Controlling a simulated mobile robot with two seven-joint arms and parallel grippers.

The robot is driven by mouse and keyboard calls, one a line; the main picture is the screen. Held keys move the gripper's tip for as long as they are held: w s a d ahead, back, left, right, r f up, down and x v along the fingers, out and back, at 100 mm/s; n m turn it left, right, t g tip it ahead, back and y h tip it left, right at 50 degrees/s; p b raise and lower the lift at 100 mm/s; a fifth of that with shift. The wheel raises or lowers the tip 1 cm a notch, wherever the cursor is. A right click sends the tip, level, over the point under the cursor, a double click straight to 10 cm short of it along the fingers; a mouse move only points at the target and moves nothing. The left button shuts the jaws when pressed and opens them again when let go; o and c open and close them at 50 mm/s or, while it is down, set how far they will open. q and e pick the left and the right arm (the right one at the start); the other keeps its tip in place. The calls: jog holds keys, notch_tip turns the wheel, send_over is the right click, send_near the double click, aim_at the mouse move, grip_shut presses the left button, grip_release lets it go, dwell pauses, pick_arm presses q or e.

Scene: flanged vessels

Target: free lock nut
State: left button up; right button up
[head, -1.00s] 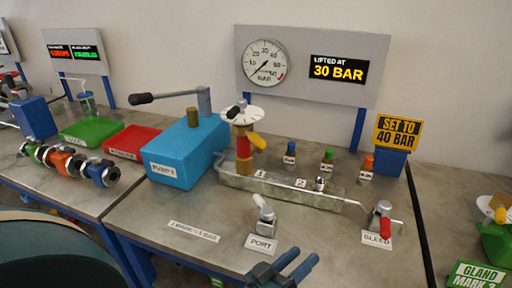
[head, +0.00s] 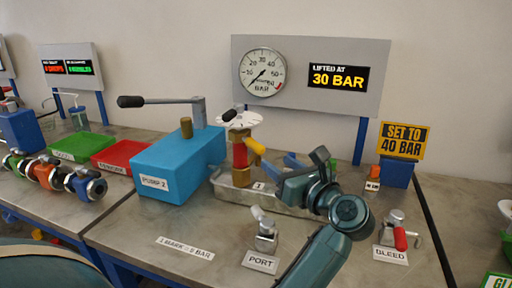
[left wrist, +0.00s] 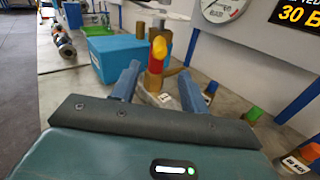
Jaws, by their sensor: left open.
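The valve stands upright on the metal tray, with a white marked disc (head: 241,120) on top, a red section (head: 240,155) and brass parts (head: 241,177) below. My right gripper is not in view.
The blue pump (head: 180,160) with its long handle (head: 160,101) stands left of the valve. The PORT fitting (head: 264,230) and BLEED valve (head: 398,228) stand in front. My left arm hides much of the tray (head: 225,190). The gauge (head: 263,72) is behind, beside a "LIFTED AT 30 BAR" display (head: 338,76).

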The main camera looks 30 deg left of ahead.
aim_at(255, 146)
pick_arm(q)
jog(key=p+x, duration=0.2)
jog(key=x, duration=0.9)
jog(key=shift+w+a, duration=0.1)
jog(key=shift+c, duration=0.4)
grip_shut()
